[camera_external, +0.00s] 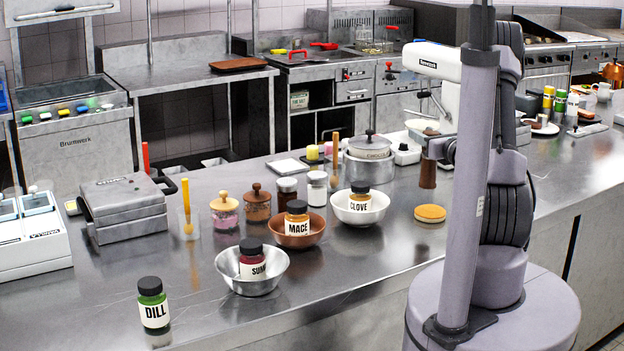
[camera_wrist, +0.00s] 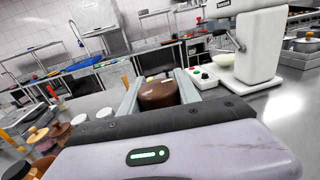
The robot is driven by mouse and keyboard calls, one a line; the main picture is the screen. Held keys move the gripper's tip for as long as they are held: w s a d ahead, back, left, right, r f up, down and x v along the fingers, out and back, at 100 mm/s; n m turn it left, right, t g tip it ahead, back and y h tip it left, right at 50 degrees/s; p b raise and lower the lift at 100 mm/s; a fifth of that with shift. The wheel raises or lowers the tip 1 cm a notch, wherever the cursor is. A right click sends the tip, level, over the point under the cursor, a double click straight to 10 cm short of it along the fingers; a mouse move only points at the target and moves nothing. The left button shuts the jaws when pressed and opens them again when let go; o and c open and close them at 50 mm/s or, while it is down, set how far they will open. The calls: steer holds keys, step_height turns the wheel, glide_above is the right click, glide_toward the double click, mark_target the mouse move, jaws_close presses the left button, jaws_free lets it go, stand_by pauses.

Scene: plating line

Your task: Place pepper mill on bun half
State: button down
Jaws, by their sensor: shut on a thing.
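The pepper mill (camera_external: 428,174) is dark brown and upright, held by my gripper (camera_external: 430,150) above the counter. The bun half (camera_external: 430,213) is a flat golden-tan disc lying on the counter. In the external view it shows just below the mill, with a gap between them. I cannot tell whether the mill is directly over it or behind it. In the wrist view the mill's brown top (camera_wrist: 158,94) sits between the two fingers of my gripper, which are shut on it. The bun half is hidden in the wrist view.
Left of the bun half stand a white bowl (camera_external: 376,213) with a CLOVE jar, a brown bowl (camera_external: 283,240) with a MACE jar and a metal bowl (camera_external: 238,281) with a third jar. A pot (camera_external: 369,170) and white mixer (camera_external: 434,62) stand behind. Counter around the bun half is clear.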

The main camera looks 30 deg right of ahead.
mark_target(429, 167)
steer(key=shift+s+d+m+h+b, duration=0.15)
steer(key=shift+d+h+b, duration=0.05)
steer(key=shift+d, duration=0.25)
steer(key=shift+s+d+m+h+b, duration=0.1)
steer(key=shift+d+m+h+b, duration=0.1)
steer(key=shift+d, duration=0.25)
step_height(429, 167, down, 6)
steer(key=b, duration=0.2)
steer(key=shift+f+b, duration=0.2)
steer(key=shift+b, duration=0.15)
steer(key=shift+f, duration=0.2)
steer(key=c, duration=0.9)
jaws_free()
steer(key=shift+o, duration=0.2)
steer(key=shift+r, duration=0.1)
